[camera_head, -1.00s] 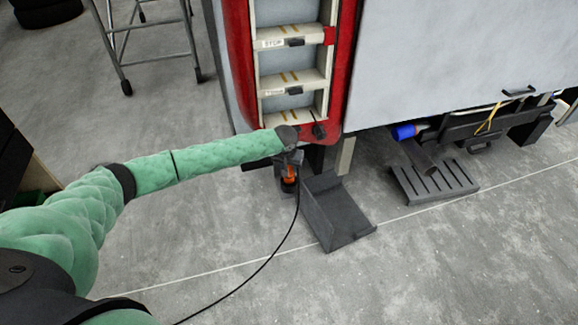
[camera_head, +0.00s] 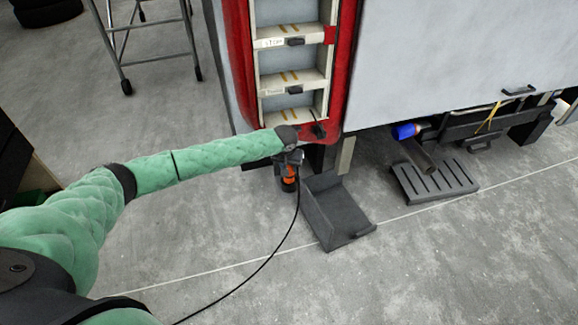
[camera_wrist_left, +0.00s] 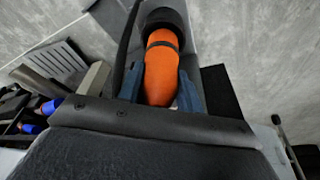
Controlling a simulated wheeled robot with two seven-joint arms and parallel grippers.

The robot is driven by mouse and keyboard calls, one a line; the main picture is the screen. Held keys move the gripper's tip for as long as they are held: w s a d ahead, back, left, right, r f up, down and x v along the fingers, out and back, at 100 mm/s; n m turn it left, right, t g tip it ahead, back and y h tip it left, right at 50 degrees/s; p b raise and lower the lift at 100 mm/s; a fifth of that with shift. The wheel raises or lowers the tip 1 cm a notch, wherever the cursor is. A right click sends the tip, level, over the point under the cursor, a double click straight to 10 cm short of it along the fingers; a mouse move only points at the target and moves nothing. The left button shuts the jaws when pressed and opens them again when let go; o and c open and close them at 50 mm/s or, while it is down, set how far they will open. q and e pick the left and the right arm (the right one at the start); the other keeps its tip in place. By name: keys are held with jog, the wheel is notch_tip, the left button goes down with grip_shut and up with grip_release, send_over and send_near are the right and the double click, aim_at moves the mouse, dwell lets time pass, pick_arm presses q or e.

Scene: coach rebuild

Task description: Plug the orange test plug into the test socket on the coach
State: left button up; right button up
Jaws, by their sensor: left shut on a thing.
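The orange test plug (camera_head: 289,183) is in my left gripper (camera_head: 288,174), low beside the red corner of the coach (camera_head: 335,130). In the left wrist view the orange plug (camera_wrist_left: 160,70) sits between the two blue fingers (camera_wrist_left: 160,92), with its black end (camera_wrist_left: 164,20) away from the gripper. The left gripper is shut on it. A black cable (camera_head: 270,258) hangs from the plug and runs along the floor toward the bottom left. I cannot make out the test socket for sure. My right gripper is not in view.
A grey angled bracket (camera_head: 337,210) stands on the floor just right of the plug. A slotted step (camera_head: 436,180) and a blue-ended cylinder (camera_head: 405,131) are further right, by the coach's underside. The floor in front is clear apart from the cable.

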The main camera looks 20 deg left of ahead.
pick_arm(q)
jog(key=shift+f, duration=1.2)
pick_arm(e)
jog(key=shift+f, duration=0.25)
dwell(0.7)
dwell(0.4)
pick_arm(q)
jog(key=shift+r, duration=0.1)
jog(key=shift+p, duration=0.3)
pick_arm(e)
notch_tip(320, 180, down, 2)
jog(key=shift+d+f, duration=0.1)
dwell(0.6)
